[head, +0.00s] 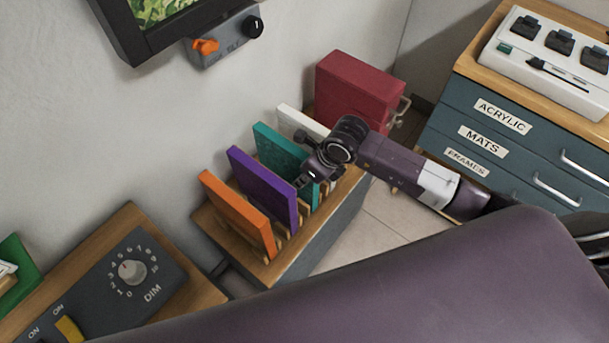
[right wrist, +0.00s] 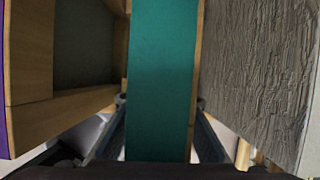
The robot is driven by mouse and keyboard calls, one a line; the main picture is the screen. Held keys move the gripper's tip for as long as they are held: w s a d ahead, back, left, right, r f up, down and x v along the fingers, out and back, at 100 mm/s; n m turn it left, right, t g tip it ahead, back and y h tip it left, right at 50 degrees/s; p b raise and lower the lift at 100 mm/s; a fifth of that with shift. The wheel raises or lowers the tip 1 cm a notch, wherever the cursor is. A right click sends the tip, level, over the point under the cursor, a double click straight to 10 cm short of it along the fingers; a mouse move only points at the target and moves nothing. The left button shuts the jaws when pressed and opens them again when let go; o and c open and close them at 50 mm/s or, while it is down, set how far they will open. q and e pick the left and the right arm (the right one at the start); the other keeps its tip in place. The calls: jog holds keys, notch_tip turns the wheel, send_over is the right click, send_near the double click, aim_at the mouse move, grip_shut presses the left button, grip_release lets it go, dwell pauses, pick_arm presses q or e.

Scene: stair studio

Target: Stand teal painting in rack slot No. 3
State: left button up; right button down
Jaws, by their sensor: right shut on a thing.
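The teal painting (head: 280,154) stands upright in the wooden rack (head: 285,262), between the purple painting (head: 262,188) and the white painting (head: 302,125). My right gripper (head: 310,178) is at its near edge, and my arm hides part of that edge. In the right wrist view the teal painting (right wrist: 162,75) runs down between my two fingers (right wrist: 160,103), which are shut on it. Whether its lower edge is fully seated in a slot is hidden. No slot numbers can be read. My left gripper is out of view.
An orange painting (head: 238,214) stands at the rack's near end. A red box (head: 358,88) is behind the far end. A drawer cabinet (head: 500,150) is to the right, a dimmer panel (head: 115,280) at lower left. The wall is close behind the rack.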

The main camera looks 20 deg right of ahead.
jog(key=shift+f, duration=0.1)
jog(key=c, duration=1.6)
grip_release()
jog(key=v, duration=1.2)
